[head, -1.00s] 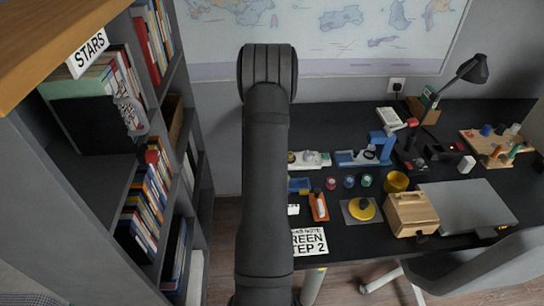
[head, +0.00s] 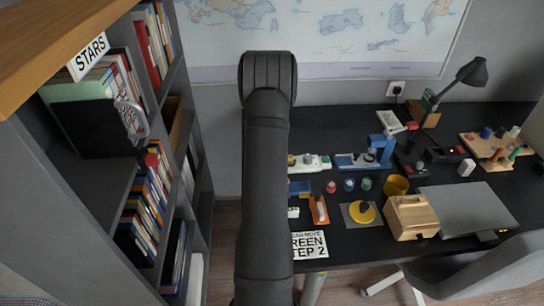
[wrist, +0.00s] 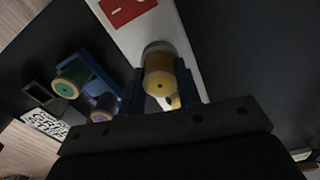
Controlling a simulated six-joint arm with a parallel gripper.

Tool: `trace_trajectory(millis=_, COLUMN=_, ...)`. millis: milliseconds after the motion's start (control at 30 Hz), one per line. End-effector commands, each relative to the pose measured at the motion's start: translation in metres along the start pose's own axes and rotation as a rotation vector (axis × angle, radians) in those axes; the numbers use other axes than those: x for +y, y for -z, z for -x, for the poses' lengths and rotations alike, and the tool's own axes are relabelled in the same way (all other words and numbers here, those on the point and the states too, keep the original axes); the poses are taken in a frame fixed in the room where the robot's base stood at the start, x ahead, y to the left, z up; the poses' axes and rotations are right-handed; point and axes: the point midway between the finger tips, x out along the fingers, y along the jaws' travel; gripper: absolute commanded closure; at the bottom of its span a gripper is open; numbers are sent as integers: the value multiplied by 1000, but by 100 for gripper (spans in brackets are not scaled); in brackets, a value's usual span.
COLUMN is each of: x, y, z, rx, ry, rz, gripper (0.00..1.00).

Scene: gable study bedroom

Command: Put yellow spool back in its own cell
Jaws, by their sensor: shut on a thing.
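In the wrist view the yellow spool (wrist: 159,80) sits between the two blue fingers of my gripper (wrist: 161,92), which is shut on it. Its round end with a small hole faces the camera. A blue tray (wrist: 86,62) to the left holds a green spool (wrist: 68,84) and a purple spool (wrist: 103,106). A dark, square empty opening (wrist: 38,92) shows beside the green spool. In the head view my arm hides the gripper and the yellow spool. Part of a blue tray (head: 300,187) shows just right of my arm.
A white panel with a red mark (wrist: 128,10) lies behind the held spool. In the head view a yellow disc on a grey plate (head: 361,211), a yellow cup (head: 396,185) and a wooden box (head: 412,216) stand to the right. A bookshelf (head: 110,200) is at the left.

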Motion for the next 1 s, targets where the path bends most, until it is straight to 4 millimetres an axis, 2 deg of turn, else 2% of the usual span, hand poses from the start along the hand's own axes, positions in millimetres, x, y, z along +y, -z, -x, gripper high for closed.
trace_trajectory(millis=233, x=-1, y=0, z=37, rx=-1, ry=4, rz=1, gripper=92)
trace_trajectory(millis=500, x=25, y=55, z=73, rx=-1, ry=2, rz=-3, gripper=92)
trace_trajectory(millis=700, x=41, y=88, z=94, rx=-1, ry=2, rz=-2, gripper=92)
trace_trajectory(millis=867, x=50, y=106, z=103, rx=-1, ry=0, rz=-2, gripper=92)
trace_trajectory(millis=1000, x=74, y=137, z=103, rx=-1, ry=-1, rz=-7, gripper=92)
